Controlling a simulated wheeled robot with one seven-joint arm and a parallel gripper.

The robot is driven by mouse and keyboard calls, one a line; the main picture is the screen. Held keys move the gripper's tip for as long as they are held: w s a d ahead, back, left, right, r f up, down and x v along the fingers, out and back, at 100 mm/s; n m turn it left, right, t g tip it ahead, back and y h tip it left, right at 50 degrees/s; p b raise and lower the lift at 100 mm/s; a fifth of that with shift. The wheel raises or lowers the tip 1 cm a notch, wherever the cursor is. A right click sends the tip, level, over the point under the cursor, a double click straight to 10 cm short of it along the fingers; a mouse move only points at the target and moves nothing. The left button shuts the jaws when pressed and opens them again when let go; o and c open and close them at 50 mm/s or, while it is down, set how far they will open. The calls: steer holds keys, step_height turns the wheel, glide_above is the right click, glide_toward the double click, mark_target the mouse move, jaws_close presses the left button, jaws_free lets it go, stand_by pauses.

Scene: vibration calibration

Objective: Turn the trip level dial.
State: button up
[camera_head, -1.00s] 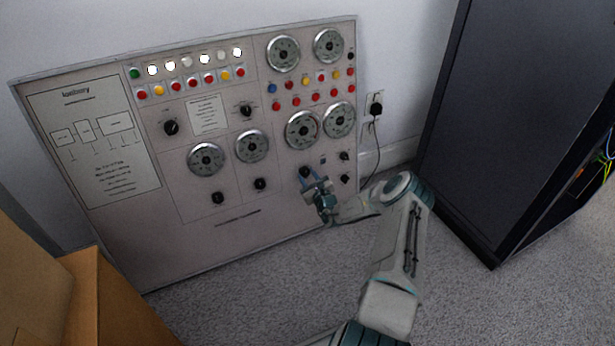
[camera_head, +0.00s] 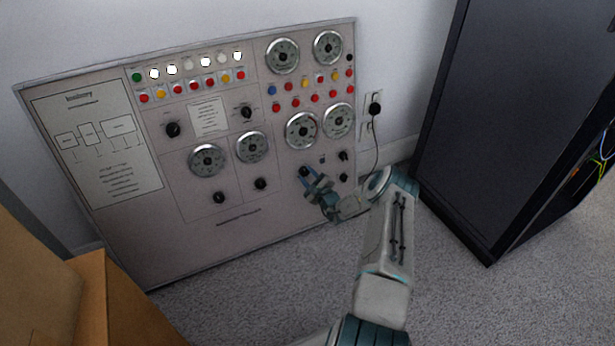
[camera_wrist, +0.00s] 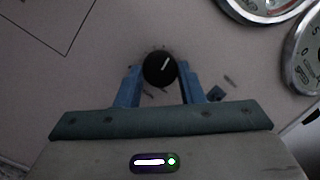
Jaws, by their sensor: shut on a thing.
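A black round dial (camera_wrist: 160,69) with a white pointer line sits on the light grey panel, between the two blue fingers of my gripper (camera_wrist: 160,78) in the wrist view. The pointer slants up to the right there. In the head view the dial (camera_head: 304,171) shows at the panel's lower right, below the large gauges, partly hidden by my gripper (camera_head: 309,174). My gripper is shut on the dial. The dial's label cannot be read.
The panel (camera_head: 150,235) leans by the wall, with several gauges, lamps and other black knobs. Small knobs (camera_head: 343,156) sit right of my gripper. A dark cabinet (camera_head: 510,110) stands at right, cardboard boxes (camera_head: 115,300) at lower left. A cable (camera_head: 377,150) hangs from a wall socket.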

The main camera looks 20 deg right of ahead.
steer(key=o, duration=1)
steer(key=shift+s, duration=0.1)
steer(key=s+p, duration=0.1)
steer(key=s, duration=0.3)
steer(key=s+d+p, duration=0.1)
steer(key=s+p, duration=0.1)
steer(key=s, duration=0.3)
steer(key=s+p, duration=0.1)
steer(key=s, duration=0.3)
steer(key=shift+s+d+p, duration=0.3)
steer(key=shift+s+p, duration=0.05)
steer(key=shift+p, duration=0.05)
